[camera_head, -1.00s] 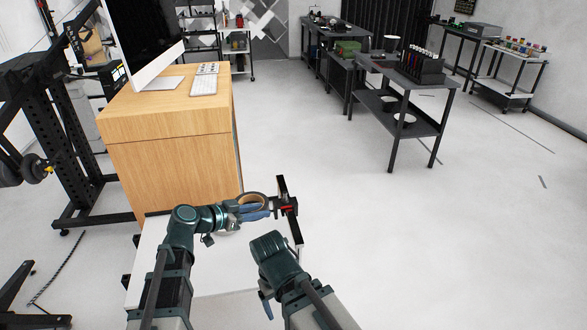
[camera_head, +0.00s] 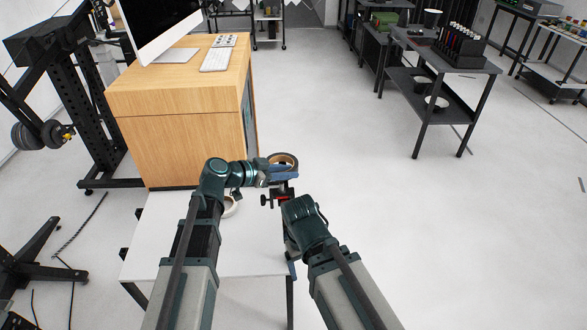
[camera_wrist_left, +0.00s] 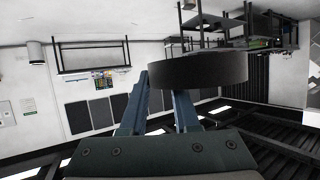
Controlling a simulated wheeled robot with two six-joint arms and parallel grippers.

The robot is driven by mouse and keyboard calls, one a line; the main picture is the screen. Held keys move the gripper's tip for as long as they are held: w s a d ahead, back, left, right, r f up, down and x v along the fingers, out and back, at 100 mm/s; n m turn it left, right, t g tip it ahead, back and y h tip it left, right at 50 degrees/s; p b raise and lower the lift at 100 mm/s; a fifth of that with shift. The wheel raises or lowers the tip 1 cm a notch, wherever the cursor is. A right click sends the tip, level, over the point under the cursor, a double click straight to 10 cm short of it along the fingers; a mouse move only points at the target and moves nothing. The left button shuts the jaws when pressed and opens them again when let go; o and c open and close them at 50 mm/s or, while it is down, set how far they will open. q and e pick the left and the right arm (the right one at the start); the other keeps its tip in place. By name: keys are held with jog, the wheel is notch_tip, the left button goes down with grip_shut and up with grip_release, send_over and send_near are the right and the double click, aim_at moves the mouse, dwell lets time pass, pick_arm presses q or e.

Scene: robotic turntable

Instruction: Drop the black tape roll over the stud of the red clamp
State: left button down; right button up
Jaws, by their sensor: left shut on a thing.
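The black tape roll (camera_head: 284,157), with a tan inner core, is held by my left gripper (camera_head: 285,174), shut on it. In the left wrist view the roll (camera_wrist_left: 198,69) shows edge-on as a wide dark band at the fingertips (camera_wrist_left: 165,95). The red clamp (camera_head: 283,198), with black parts, lies just below the gripper and roll in the head view. Its stud cannot be made out. My right arm's wrist is close below the clamp. The right gripper's fingers are mostly hidden behind that arm, so their state is unclear.
A white table (camera_head: 165,235) stands under my left arm, with a white ring (camera_head: 230,207) on it, partly hidden. A wooden desk (camera_head: 180,135) is behind it. Open floor (camera_head: 440,240) lies to the right. A dark cart (camera_head: 440,65) is farther back.

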pick_arm(q)
jog(key=shift+f, duration=0.1)
notch_tip(320, 180, down, 8)
jog(key=b, duration=0.8)
jog(key=shift+f, duration=0.1)
dwell(0.4)
jog(key=c, duration=0.6)
grip_release()
jog(key=shift+a, duration=0.1)
jog(key=p+v, duration=0.5)
jog(key=v, duration=0.8)
jog(key=shift+s+a, duration=0.25)
jog(key=shift+s, duration=0.05)
